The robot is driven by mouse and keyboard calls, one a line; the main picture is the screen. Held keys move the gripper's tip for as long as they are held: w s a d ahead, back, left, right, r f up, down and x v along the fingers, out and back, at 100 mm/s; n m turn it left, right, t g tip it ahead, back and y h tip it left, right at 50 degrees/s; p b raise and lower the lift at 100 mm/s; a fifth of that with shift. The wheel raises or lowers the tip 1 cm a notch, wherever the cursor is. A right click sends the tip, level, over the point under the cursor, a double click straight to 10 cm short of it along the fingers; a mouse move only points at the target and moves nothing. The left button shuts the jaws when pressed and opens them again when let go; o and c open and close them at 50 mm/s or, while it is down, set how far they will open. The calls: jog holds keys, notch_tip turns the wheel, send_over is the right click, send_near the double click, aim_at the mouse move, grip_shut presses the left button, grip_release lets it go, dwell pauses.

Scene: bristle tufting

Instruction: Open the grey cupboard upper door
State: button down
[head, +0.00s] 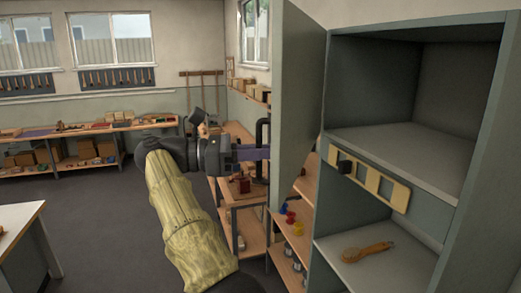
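The grey cupboard (493,140) stands on the right. Its upper door (298,105) is swung wide open to the left, and the upper compartment (375,85) shows empty. A black bar handle (262,133) is on the door's left side. My gripper (256,152) is at that handle, its purple-blue fingers reaching to it from the left. Whether the fingers are closed around the handle is too small to tell.
A pale wooden strip with square openings (400,196) crosses the front below the upper shelf. A wooden brush (367,252) lies in the lower compartment. Behind the door are shelves with small coloured items (290,218). Benches (88,128) line the back wall; floor between is clear.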

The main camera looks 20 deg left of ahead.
jog(key=shift+r, duration=0.1)
jog(key=c, duration=1.5)
grip_release()
jog(key=shift+c, duration=0.2)
